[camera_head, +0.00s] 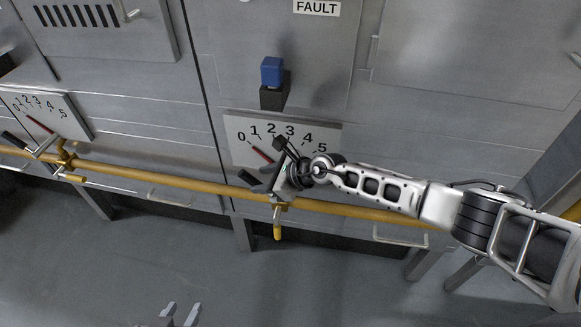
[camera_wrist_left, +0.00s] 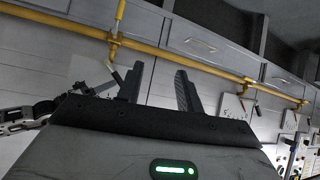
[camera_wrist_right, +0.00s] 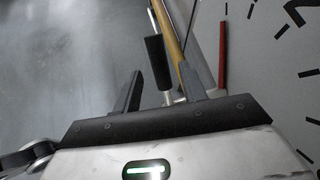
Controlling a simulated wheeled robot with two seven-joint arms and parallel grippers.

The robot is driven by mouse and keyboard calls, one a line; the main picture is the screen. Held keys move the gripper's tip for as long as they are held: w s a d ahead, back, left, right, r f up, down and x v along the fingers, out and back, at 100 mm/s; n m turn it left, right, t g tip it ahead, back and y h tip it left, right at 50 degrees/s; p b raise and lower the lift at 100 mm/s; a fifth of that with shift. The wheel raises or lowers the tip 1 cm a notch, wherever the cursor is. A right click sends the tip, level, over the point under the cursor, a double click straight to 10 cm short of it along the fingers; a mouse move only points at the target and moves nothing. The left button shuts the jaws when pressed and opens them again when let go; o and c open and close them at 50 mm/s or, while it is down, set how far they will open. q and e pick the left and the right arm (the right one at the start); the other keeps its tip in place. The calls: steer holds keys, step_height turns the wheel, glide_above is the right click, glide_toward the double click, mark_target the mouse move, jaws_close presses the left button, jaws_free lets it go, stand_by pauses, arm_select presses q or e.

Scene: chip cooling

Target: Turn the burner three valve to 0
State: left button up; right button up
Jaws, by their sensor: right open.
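A white dial plate (camera_head: 240,125) marked 0 to 5 sits mid-view on the grey panel. Its red needle (camera_head: 262,155) points up-left, toward the low numbers. A valve on the yellow pipe below it has a black-gripped handle (camera_head: 247,178), partly hidden by my right gripper (camera_head: 268,166). In the right wrist view the black handle (camera_wrist_right: 157,62) stands between the open fingers (camera_wrist_right: 158,92); contact cannot be told. The red needle (camera_wrist_right: 223,55) shows right of them. No burner number is readable. My left gripper (camera_head: 180,314) is open and empty, low in the head view, away from the valves.
A second dial (camera_head: 40,110) with its own black-handled valve (camera_head: 13,140) is at the left. The yellow pipe (camera_head: 345,210) runs across the panel front. A blue button block (camera_head: 271,70) sticks out above the middle dial. The floor (camera_head: 110,270) in front is clear.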

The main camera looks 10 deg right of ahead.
steer(key=p+v, duration=0.1)
steer(key=v, duration=1)
steer(key=s+a+r+m+t+y, duration=0.35)
steer(key=s+a+m, duration=0.25)
steer(key=a+m, duration=0.5)
steer(key=s+d+f+m+h, duration=0.4)
steer(key=s+d+f+m, duration=0.2)
steer(key=m, duration=1.1)
steer(key=s+d+f+m+h, duration=0.5)
steer(key=s+m, duration=0.4)
steer(key=m, duration=0.8)
steer(key=d+f, duration=0.1)
steer(key=d, duration=0.1)
steer(key=shift+d+f+m, duration=0.2)
steer(key=shift+d+m, duration=0.15)
steer(key=shift+m, duration=0.05)
